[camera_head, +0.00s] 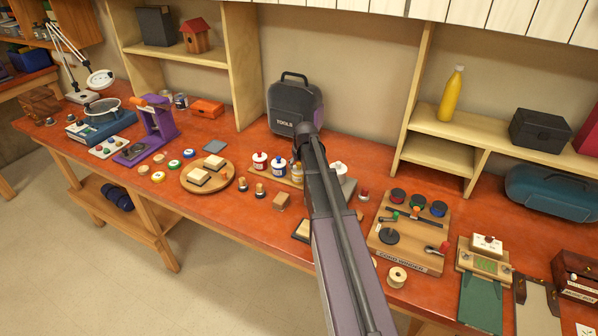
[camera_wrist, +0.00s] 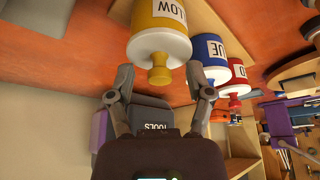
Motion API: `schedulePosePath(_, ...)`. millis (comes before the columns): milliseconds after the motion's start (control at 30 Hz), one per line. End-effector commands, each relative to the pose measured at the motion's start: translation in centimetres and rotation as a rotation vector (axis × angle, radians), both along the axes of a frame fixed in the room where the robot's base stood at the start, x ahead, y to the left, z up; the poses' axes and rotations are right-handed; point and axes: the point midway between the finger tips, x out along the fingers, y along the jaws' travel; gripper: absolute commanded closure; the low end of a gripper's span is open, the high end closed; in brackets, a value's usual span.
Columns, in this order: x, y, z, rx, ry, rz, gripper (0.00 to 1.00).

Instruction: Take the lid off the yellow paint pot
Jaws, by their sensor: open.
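The yellow paint pot (camera_head: 296,173) stands on the bench in a row with the other pots, partly hidden by my arm in the head view. In the wrist view the yellow pot (camera_wrist: 157,13) is at the top, with its white lid (camera_wrist: 160,47) on it and a yellow knob (camera_wrist: 160,75) on the lid. My gripper (camera_wrist: 159,76) is open, with one finger on each side of the knob and a visible gap to it. In the head view my arm hides the fingertips.
The blue pot (camera_wrist: 210,49) and red pot (camera_wrist: 236,77) stand close beside the yellow one. A dark tool bag (camera_head: 295,105) is behind them on the bench. A round wooden board (camera_head: 190,187) lies to the left. A wooden board with coloured discs (camera_head: 405,254) is to the right.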

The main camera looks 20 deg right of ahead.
Motion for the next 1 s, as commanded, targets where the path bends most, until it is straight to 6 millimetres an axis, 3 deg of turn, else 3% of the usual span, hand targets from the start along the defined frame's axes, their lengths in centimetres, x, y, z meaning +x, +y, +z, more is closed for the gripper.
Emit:
schedulePosePath(467, 0.0, 0.03, 0.04, 0.0, 0.0, 0.0, 0.33)
schedulePosePath(500, 0.0, 0.03, 0.04, 0.0, 0.0, 0.0, 0.36)
schedulePosePath(700, 0.01, 0.04, 0.04, 0.0, 0.0, 0.0, 0.92)
schedulePosePath(1000, 0.0, 0.06, 0.03, 0.0, 0.0, 0.0, 0.95)
